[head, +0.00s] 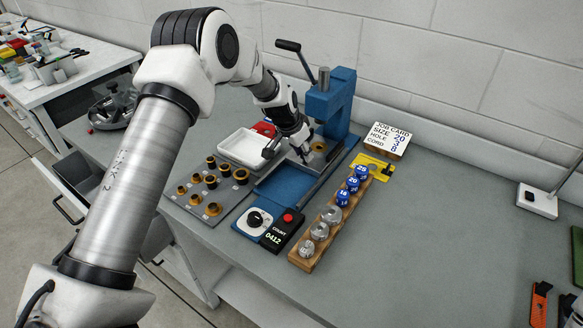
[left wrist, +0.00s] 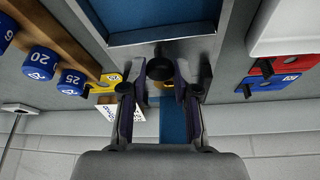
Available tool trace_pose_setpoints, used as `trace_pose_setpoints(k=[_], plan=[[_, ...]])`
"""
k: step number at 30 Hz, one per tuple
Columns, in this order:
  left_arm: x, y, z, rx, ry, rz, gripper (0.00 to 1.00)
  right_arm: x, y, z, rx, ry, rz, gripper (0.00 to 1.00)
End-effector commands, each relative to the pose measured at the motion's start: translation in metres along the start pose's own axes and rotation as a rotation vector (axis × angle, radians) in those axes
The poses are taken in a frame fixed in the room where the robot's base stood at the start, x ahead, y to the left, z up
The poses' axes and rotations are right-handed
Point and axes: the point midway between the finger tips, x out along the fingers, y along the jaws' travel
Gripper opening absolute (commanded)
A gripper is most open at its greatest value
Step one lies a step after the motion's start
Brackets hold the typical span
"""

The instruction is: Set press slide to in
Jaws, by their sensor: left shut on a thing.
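The blue press (head: 328,103) stands on the bench near the wall, with a lever at its top. Its blue bed (head: 283,186) reaches toward the front and looks bare. The grey press slide (head: 317,163) lies at the rear of the bed, under the press head, partly hidden by my gripper. My left gripper (head: 304,155) is down at the slide. In the left wrist view its fingers (left wrist: 160,88) close around a small dark knob (left wrist: 160,72) beside the blue bed (left wrist: 160,38).
A white tray (head: 243,148) and a plate with several brass-coloured rings (head: 212,181) stand left of the press. A wooden rack (head: 304,262) with blue and metal pieces stands right. A dial box (head: 256,220) and counter (head: 282,231) sit in front.

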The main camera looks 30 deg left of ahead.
Motion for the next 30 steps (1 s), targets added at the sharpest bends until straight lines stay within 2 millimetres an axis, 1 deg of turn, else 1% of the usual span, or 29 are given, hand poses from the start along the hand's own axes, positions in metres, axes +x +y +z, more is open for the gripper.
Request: trace_pose_setpoints(k=[1, 4, 11, 12, 14, 22, 25, 28, 30], plan=[[0.008, 0.001, -0.002, 0.002, -0.006, 0.001, 0.0, 0.005, 0.0, 0.001, 0.0, -0.001, 0.0, 0.4], [0.007, 0.0, -0.007, 0.001, -0.005, 0.002, 0.0, 0.005, 0.0, 0.001, -0.001, -0.002, 0.0, 0.4], [0.005, -0.001, -0.009, 0.001, -0.001, 0.0, 0.0, 0.004, 0.0, 0.001, 0.0, -0.001, 0.0, 0.4], [0.005, -0.001, -0.009, 0.001, 0.0, -0.001, 0.34, 0.004, 0.0, 0.001, 0.0, -0.001, 0.0, 0.4], [0.005, -0.001, -0.01, 0.001, 0.001, -0.001, 0.55, 0.004, 0.0, 0.001, 0.0, -0.001, 0.0, 0.4], [0.005, -0.001, -0.009, 0.001, -0.001, 0.0, 0.56, 0.003, 0.0, 0.001, 0.0, -0.001, 0.0, 0.4], [0.0, -0.001, -0.009, 0.001, -0.001, 0.0, 0.56, 0.003, 0.0, 0.001, 0.0, -0.002, 0.0, 0.4], [-0.015, -0.001, -0.01, 0.0, 0.001, 0.0, 0.56, 0.003, 0.0, 0.001, 0.0, -0.002, 0.0, 0.4], [-0.031, -0.001, -0.01, 0.001, 0.002, 0.0, 0.56, 0.003, 0.0, 0.001, 0.0, -0.002, 0.0, 0.4]])
